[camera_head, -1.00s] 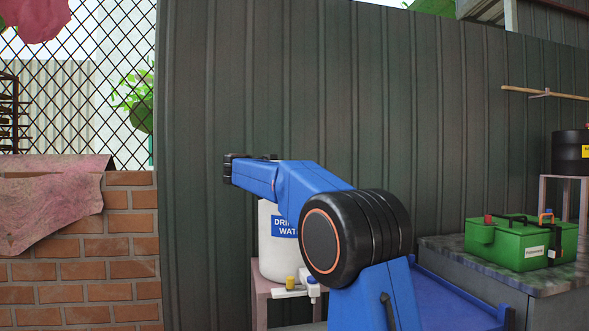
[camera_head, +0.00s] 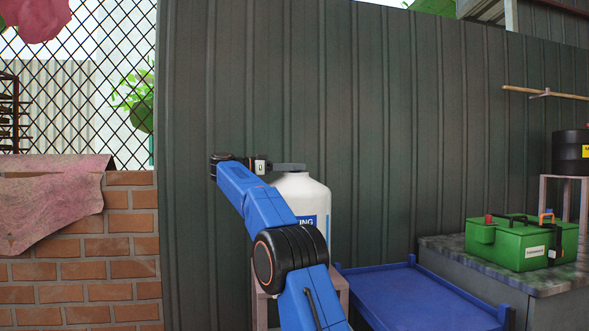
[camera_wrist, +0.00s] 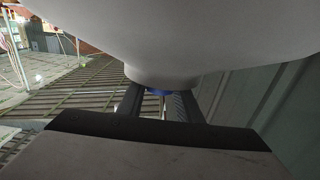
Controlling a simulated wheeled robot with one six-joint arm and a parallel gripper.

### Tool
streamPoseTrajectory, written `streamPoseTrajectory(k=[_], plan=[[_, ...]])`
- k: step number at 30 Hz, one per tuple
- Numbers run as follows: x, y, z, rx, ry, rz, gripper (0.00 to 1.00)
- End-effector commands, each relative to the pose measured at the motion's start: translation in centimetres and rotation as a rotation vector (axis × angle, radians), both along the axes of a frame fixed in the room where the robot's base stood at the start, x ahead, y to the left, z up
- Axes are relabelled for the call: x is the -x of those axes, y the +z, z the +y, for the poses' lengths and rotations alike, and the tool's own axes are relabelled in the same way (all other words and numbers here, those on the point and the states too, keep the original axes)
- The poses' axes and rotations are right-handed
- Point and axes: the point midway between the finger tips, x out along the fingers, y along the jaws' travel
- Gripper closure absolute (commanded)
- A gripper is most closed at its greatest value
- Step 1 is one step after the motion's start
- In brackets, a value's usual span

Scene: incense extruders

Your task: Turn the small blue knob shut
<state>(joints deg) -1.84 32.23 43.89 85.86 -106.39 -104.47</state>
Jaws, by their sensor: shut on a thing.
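The white drinking-water container (camera_head: 315,198) stands behind my arm in the head view, with part of its blue label showing. My gripper (camera_head: 300,167) is level with its top and reaches across it from the left. In the wrist view, my gripper's two fingers (camera_wrist: 158,95) close on a small blue part (camera_wrist: 158,92) under the container's pale, rounded neck (camera_wrist: 170,74). Only a sliver of this blue part shows, so I cannot tell if it is the small blue knob. The container's lower front is hidden behind my arm in the head view.
The container stands on a pinkish stand (camera_head: 342,290). A blue tray-like surface (camera_head: 400,300) lies to its right. A green box (camera_head: 520,243) sits on a grey counter further right. A brick wall (camera_head: 85,270) is at left, and a dark corrugated wall (camera_head: 400,120) stands behind.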

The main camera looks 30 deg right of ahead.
Motion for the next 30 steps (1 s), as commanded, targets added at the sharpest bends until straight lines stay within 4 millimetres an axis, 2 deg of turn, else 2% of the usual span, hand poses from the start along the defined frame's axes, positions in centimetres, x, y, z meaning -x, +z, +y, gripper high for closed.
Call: streamPoseTrajectory(k=[19,20,21,30], plan=[[0.03,0.14,-0.10,0.002,-0.032,0.000,0.90],[0.03,0.15,-0.10,0.002,-0.032,0.000,0.61],[0.03,0.15,-0.10,0.002,-0.032,0.000,0.51],[0.01,0.07,-0.05,0.001,-0.032,0.000,0.49]])
